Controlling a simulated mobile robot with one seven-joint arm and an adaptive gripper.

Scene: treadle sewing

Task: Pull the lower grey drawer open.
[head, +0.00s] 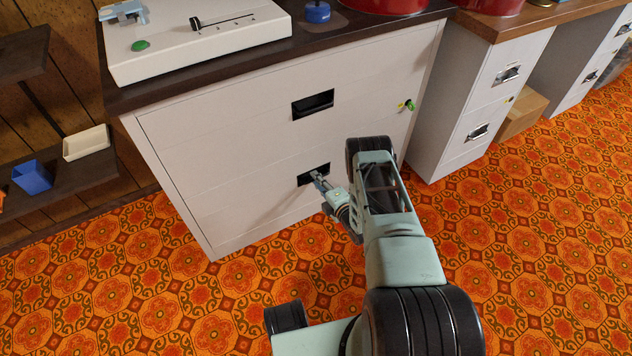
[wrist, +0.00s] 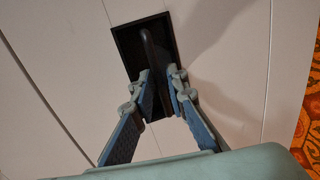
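The lower grey drawer (head: 254,202) is in the pale grey cabinet, its front flush with the cabinet in the head view. Its dark recessed handle (head: 308,181) has an upright-looking bar (wrist: 150,45) in the wrist view. My gripper (head: 319,178) is at this recess. In the wrist view my gripper (wrist: 159,76) has one finger on each side of the bar, with the tips at the recess. The fingers stand apart, and firm contact with the bar does not show. The lower part of the bar is between the fingers.
The upper drawer's handle recess (head: 313,104) is above, with a green-tagged lock (head: 408,105) to its right. A second cabinet (head: 463,110) stands at the right. A low shelf (head: 66,186) with a blue bin (head: 32,177) is at the left. The patterned floor (head: 200,300) before the drawer is clear except for my body.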

